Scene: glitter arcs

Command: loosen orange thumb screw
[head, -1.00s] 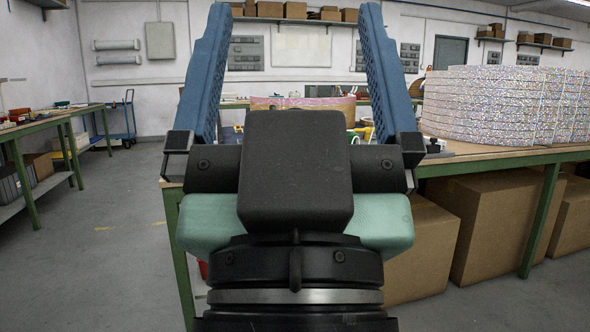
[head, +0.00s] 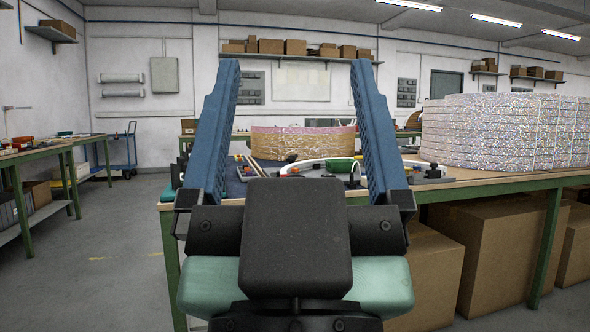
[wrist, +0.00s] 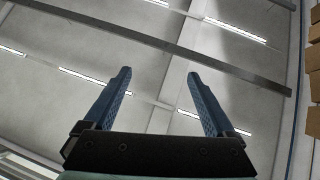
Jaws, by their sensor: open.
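My gripper (head: 295,65) is open and empty, with its two blue ribbed fingers pointing up in the middle of the head view. In the wrist view my gripper (wrist: 158,73) shows against the ceiling, with nothing between the fingers. Beyond it stands a green-legged workbench (head: 480,186) with small parts on its top. Small orange spots show among these parts, but I cannot tell whether one is the orange thumb screw. My gripper's body hides part of the bench's front.
A pink-topped, gold curved piece (head: 300,143) stands on the bench, with a white curved strip (head: 315,161) before it. A tall glittery stack (head: 505,132) fills the bench's right. Cardboard boxes (head: 505,253) stand below. The floor (head: 110,255) at left is clear.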

